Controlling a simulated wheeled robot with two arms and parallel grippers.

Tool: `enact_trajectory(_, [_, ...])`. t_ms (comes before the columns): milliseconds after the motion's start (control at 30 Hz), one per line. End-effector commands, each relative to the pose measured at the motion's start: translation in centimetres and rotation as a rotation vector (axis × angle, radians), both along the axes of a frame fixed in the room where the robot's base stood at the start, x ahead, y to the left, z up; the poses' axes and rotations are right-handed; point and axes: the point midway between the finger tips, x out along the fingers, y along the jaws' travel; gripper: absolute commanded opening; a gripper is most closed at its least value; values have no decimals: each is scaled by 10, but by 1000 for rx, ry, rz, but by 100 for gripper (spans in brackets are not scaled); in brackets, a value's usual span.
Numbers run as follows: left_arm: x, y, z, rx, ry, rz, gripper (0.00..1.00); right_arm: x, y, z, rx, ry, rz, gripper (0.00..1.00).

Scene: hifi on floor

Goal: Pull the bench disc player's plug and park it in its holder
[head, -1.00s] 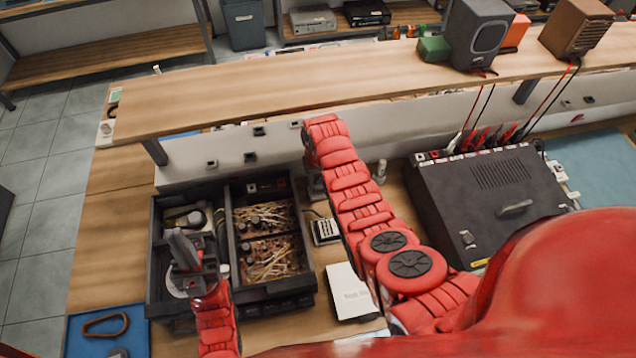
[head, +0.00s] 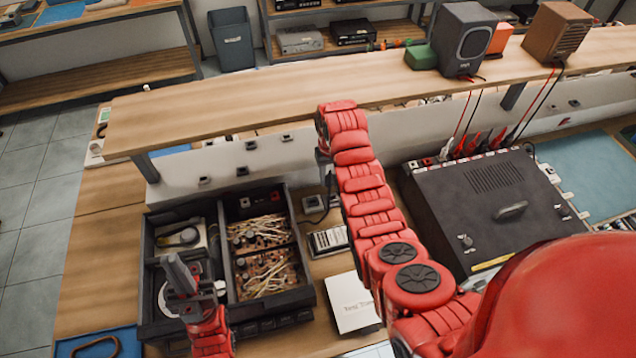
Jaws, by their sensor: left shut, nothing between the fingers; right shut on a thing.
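The bench disc player (head: 215,322) is an open black chassis at the left of the bench, with circuit boards and a pale disc inside. My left gripper (head: 178,272) is shut and empty above its left part. My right gripper (head: 323,157) is mostly hidden behind my forearm, near the pale socket strip (head: 225,160) at the back. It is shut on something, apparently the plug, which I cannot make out. A thin dark cable (head: 328,187) rises to it from beside a small black block (head: 312,204). I cannot tell which fitting is the holder.
A large black unit (head: 490,215) with red and black leads stands right of my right arm. A wooden shelf (head: 230,105) runs above the strip, carrying a grey speaker (head: 458,40). A white booklet (head: 352,303) and a small keyed block (head: 328,241) lie between chassis and arm.

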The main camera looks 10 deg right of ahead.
Motion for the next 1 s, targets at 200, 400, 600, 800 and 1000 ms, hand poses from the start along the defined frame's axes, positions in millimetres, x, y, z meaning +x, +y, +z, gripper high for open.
enact_trajectory(200, [0,0,-7,0,-1,0,0,5,-13,-12,-1,-3,13,0])
enact_trajectory(400, [0,0,-11,0,0,0,0,4,-13,-26,-1,2,12,0])
enact_trajectory(600, [0,0,-18,0,0,0,0,5,-13,-44,-1,-2,12,0])
enact_trajectory(800, [0,0,-22,0,0,0,0,5,-13,-55,-2,-1,12,0])
enact_trajectory(1000, [0,0,-21,0,0,0,0,5,-13,-56,-2,-2,12,0])
